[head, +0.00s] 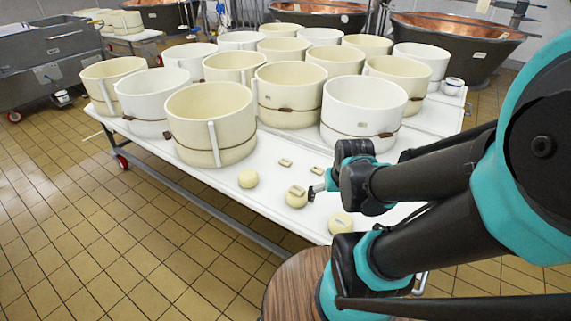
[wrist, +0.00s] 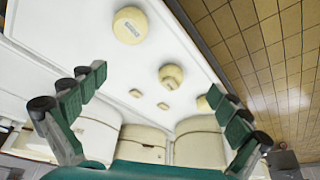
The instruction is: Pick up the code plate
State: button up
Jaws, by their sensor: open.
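Several small pale plates are in view, and I cannot tell which one the task means. Two loose plates, a left one (head: 286,162) and a right one (head: 317,170), lie flat on the white table; they also show in the wrist view (wrist: 163,106) (wrist: 136,93). Another plate (head: 297,189) lies on a round cheese (head: 296,200). A darker-marked plate (wrist: 131,30) lies on a nearer cheese (wrist: 129,14). My gripper (wrist: 158,82) is open and empty, its fingers spread above the table. In the head view, my arm hides most of it.
Large cream and white tubs (head: 211,122) crowd the table (head: 240,200) behind the plates. A plain round cheese (head: 248,178) sits near the front edge. Copper vats (head: 455,35) stand behind. Tiled floor is open at the left.

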jog(key=shift+w+r, duration=0.15)
jog(key=shift+w, duration=0.15)
jog(key=c, duration=0.4)
jog(key=shift+m, duration=0.8)
jog(key=w+r, duration=0.1)
jog(key=w, duration=0.2)
jog(key=w+r, duration=0.1)
jog(key=w, duration=0.2)
jog(key=w+a, duration=0.1)
jog(key=w, duration=0.3)
jog(key=shift+w+r, duration=0.1)
jog(key=shift+r, duration=0.3)
jog(key=shift+c, duration=0.6)
jog(key=w+a+m+h, duration=0.1)
jog(key=w+a+m, duration=0.15)
jog(key=w, duration=1.05)
jog(key=m+h, duration=0.2)
jog(key=m, duration=0.2)
send_over(285, 161)
jog(key=s+a, duration=0.2)
jog(key=shift+n+g, duration=0.25)
jog(key=shift+g, duration=0.05)
notch_tip(285, 161, down, 22)
jog(key=shift+s+a+f, duration=0.1)
jog(key=shift+s+f, duration=0.05)
jog(key=shift+x, duration=3)
